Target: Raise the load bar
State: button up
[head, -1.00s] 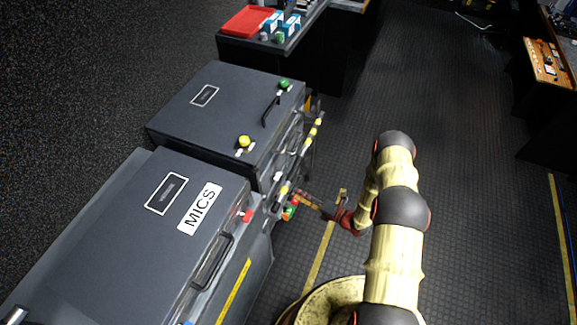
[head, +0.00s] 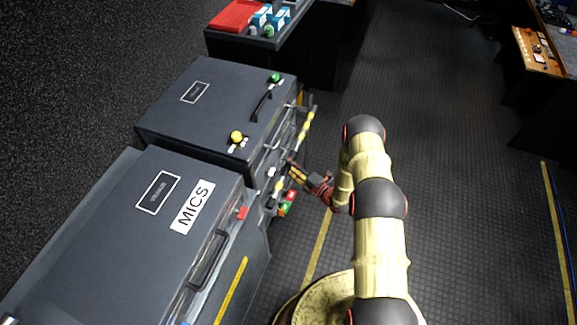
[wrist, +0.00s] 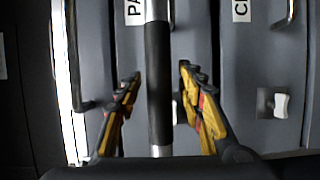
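The load bar (wrist: 158,85) runs upright through the middle of the wrist view, bright metal with a black sleeve along its middle. My gripper (wrist: 159,78) is open, one yellow-and-black finger on each side of the bar. Gaps show between the bar and both fingers, so it is not clasped. In the head view my gripper (head: 291,168) is at the front side of the dark grey cases, close to their latches and handles. The bar is hard to separate from the other fittings there.
A grey case labelled MICS (head: 192,207) and a second grey case (head: 215,105) stand to the left. Behind the bar are grey fronts with metal handles and a white switch (wrist: 281,105). A red tray (head: 236,15) lies on the far bench. The floor (head: 440,130) to the right is clear.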

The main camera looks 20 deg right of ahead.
jog(key=shift+w+a, duration=0.1)
jog(key=shift+c, duration=0.9)
jog(key=c, duration=0.7)
grip_shut()
